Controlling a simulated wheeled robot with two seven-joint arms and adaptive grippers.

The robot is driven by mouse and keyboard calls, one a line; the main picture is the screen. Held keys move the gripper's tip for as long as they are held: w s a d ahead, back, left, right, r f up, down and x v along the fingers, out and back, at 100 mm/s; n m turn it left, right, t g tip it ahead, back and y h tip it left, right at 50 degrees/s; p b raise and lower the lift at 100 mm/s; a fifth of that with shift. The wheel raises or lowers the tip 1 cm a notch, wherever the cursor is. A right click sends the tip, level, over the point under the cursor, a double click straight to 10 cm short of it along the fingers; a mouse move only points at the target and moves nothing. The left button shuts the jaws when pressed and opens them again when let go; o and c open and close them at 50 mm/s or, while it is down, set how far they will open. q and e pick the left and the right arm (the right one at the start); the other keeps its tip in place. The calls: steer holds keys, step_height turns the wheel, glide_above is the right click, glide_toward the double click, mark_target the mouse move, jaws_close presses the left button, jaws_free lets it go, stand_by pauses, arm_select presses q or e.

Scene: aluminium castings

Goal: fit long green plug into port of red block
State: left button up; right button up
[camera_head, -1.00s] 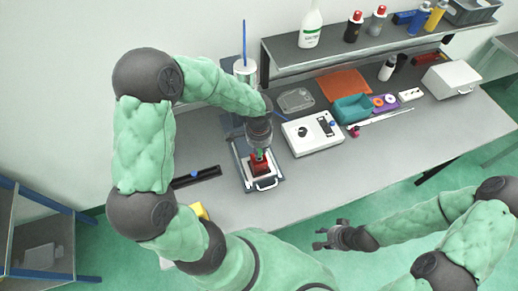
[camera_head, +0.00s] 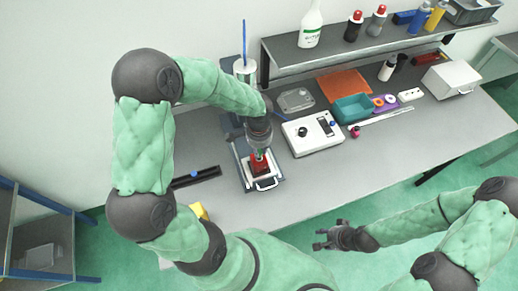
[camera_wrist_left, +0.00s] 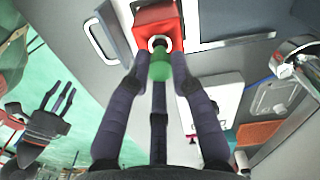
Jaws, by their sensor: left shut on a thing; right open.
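The red block (camera_head: 259,168) sits in a tray-like fixture with a metal handle (camera_head: 266,184) on the bench. In the left wrist view the red block (camera_wrist_left: 153,20) shows a pale round port (camera_wrist_left: 158,41) facing my gripper. My left gripper (camera_wrist_left: 160,78) is shut on the green plug (camera_wrist_left: 159,67), whose far end lies at the port. How deep it sits in the port I cannot tell. In the head view my left gripper (camera_head: 259,150) is just above the block, and the plug is mostly hidden. My right gripper (camera_head: 324,238) is open and empty, in front of the bench.
A white instrument box (camera_head: 312,133) stands right of the fixture. The bench front right (camera_head: 400,145) is clear.

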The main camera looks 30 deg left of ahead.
arm_select(q)
steer(key=shift+f+b, duration=0.95)
steer(key=shift+f, duration=0.2)
steer(key=o, duration=0.8)
step_height(320, 180, up, 12)
steer(key=shift+r, duration=0.1)
